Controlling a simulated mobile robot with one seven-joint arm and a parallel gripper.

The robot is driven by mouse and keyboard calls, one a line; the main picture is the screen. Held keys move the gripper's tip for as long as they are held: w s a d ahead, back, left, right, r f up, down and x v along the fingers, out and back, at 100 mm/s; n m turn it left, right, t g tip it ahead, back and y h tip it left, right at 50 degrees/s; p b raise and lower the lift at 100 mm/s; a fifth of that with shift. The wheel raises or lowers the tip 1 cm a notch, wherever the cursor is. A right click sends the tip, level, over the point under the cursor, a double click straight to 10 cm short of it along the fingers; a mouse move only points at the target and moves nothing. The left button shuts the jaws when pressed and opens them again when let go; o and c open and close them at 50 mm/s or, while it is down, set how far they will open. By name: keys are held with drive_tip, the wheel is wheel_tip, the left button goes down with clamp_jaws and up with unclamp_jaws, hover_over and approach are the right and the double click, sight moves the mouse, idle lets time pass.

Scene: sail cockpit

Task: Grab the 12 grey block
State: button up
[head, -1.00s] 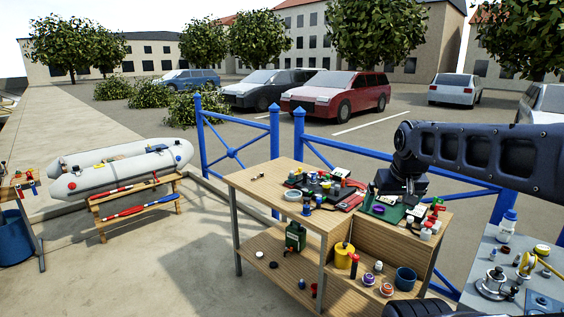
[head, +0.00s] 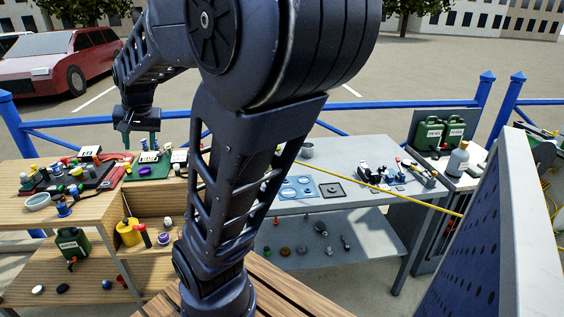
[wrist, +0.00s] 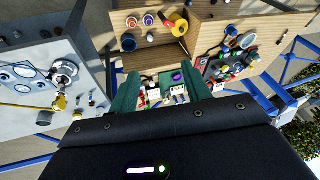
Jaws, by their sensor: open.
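I cannot make out a grey block marked 12 in either view; the small parts are too small to read. My gripper (head: 139,140) hangs at the left in the head view, above the back of the wooden bench (head: 98,208). In the wrist view its two green fingers (wrist: 160,90) stand wide apart with nothing held. Small parts and a purple piece (wrist: 177,77) show between the fingers, on the green mat (head: 150,171). My arm hides the right end of this bench in the head view.
A grey metal table (head: 362,157) with blue plates stands right of my arm. Blue railings run behind the benches. Below the bench top are a yellow pot (head: 129,232) and a green canister (head: 71,243).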

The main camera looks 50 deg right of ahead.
drive_tip(key=w+d+f+m, duration=0.2)
drive_tip(key=w+d+m, duration=0.2)
drive_tip(key=d+m, duration=0.45)
drive_tip(key=w+d+f+m+h, duration=0.1)
drive_tip(key=w+d+f+m, duration=0.3)
drive_tip(key=d, duration=0.8)
drive_tip(key=w+d+f+m, duration=0.1)
drive_tip(key=w+d+m, duration=0.3)
drive_tip(key=d+m, duration=0.45)
drive_tip(key=s+d+f+m+h, duration=0.1)
drive_tip(key=s+d+f+m, duration=0.45)
drive_tip(key=d, duration=0.55)
drive_tip(key=s+d+f+m+g, duration=0.1)
drive_tip(key=s+d+f+m, duration=0.45)
drive_tip(key=d, duration=0.65)
drive_tip(key=s+d+f+m+h, duration=0.1)
drive_tip(key=s+d+f+m, duration=0.2)
drive_tip(key=d+f+m, duration=0.6)
drive_tip(key=d+f+n, duration=0.1)
drive_tip(key=w+d+f+n, duration=0.1)
drive_tip(key=d+f+n, duration=0.1)
drive_tip(key=shift+w+d+f, duration=0.1)
drive_tip(key=shift+w+d, duration=0.15)
drive_tip(key=shift+s+x, duration=0.2)
drive_tip(key=shift+x, duration=1.1)
drive_tip(key=shift+s+x, duration=0.2)
drive_tip(key=shift+x, duration=1.05)
drive_tip(key=shift+d, duration=0.1)
